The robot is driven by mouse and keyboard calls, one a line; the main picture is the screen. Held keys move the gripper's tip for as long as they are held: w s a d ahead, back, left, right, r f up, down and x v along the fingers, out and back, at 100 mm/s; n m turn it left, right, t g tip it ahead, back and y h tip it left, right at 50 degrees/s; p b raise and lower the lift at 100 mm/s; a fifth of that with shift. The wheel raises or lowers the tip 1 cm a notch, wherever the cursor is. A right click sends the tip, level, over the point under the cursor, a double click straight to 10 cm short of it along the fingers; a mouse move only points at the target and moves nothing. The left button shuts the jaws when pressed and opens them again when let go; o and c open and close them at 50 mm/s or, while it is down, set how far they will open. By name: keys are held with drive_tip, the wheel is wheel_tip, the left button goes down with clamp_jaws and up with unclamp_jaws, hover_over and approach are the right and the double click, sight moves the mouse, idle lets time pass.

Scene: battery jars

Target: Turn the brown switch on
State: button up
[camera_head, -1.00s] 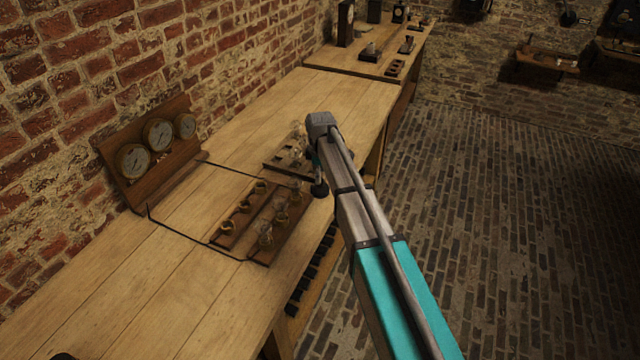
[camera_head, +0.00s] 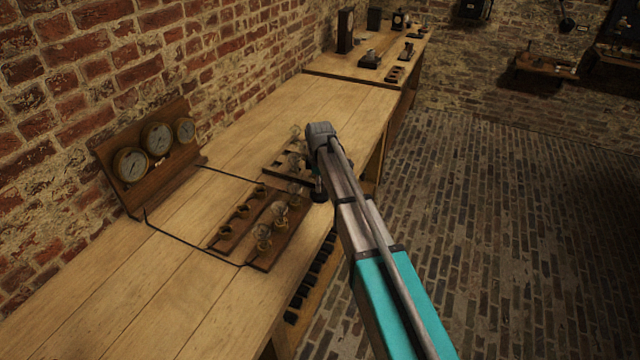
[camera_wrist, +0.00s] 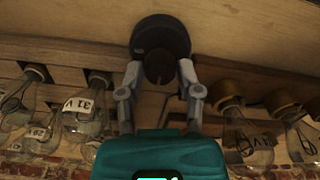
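In the wrist view, a dark round switch (camera_wrist: 160,36) with a stubby brown-black knob sits on a pale wooden surface. My gripper (camera_wrist: 160,78) has one finger on each side of the knob, with small gaps showing between the fingers and it. Whether either finger touches it I cannot tell. In the head view, my gripper (camera_head: 317,178) is low at the bench's front edge, beside the lamp boards. A dark round part (camera_head: 318,196) shows just below it. The arm hides much of this spot, and the switch's on or off position is not readable.
Glass bulbs (camera_head: 263,236) stand on a wooden board (camera_head: 288,236) close to the gripper. Labelled bulbs (camera_wrist: 80,115) flank it in the wrist view. A panel with three dials (camera_head: 157,140) stands by the brick wall.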

clamp_jaws()
drive_tip(key=shift+m, duration=0.4)
drive_tip(key=m, duration=1.7)
idle(0.3)
